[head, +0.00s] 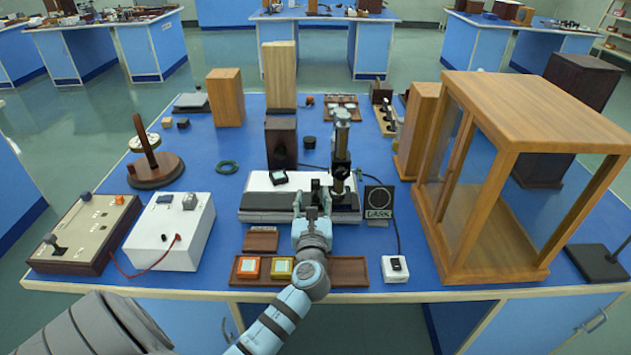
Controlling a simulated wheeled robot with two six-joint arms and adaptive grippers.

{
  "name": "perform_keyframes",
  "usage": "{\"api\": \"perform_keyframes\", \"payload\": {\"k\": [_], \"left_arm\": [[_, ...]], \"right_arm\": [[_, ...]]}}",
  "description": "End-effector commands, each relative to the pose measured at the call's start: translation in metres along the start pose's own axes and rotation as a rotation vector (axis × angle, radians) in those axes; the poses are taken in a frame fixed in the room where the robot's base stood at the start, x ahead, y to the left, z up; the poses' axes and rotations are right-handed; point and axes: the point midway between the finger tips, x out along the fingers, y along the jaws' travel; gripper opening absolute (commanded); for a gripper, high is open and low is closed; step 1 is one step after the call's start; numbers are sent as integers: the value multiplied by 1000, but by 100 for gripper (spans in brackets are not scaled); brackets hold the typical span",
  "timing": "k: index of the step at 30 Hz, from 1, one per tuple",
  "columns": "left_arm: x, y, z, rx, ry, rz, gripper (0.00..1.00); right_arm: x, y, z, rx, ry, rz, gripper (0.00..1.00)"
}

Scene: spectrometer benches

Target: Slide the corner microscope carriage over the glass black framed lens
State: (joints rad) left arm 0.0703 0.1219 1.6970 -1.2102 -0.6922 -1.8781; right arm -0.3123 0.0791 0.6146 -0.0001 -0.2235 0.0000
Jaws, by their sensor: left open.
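The microscope carriage (341,152), a dark upright tube with a brass-coloured middle, stands near the right end of a white-and-black rail base (262,199). A small black framed piece with a pale glassy face (279,177) sits at the left part of the base and looks like the lens. My left gripper (312,196) is open over the front of the base, just left of the carriage's foot. Whether its fingers touch the carriage I cannot tell. The gripper hides part of the base. My right gripper is not in view.
A brown tray (348,272) with orange and yellow blocks lies below my left arm. A black card marked DARK (378,203) stands right of the base. A glass-sided wooden case (520,110) fills the right. A white box (170,232) with a red cable stands left.

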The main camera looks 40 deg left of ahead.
Motion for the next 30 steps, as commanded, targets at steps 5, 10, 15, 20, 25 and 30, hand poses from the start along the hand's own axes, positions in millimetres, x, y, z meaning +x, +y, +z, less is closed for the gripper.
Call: {"api": "perform_keyframes", "payload": {"k": [5, 10, 15, 20, 25, 30], "left_arm": [[44, -1, -2, 2, 0, 1, 42], [66, -3, -2, -1, 2, -2, 42], [72, -3, -2, -1, 3, -3, 42], [72, -4, -2, -1, 3, -4, 42], [71, -4, -2, -1, 3, -4, 16], [71, -4, -2, -2, 3, -4, 0]], "right_arm": [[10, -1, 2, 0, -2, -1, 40], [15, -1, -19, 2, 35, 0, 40], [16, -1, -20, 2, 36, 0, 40], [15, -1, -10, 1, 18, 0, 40], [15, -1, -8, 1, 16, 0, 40], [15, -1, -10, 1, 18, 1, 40]]}}
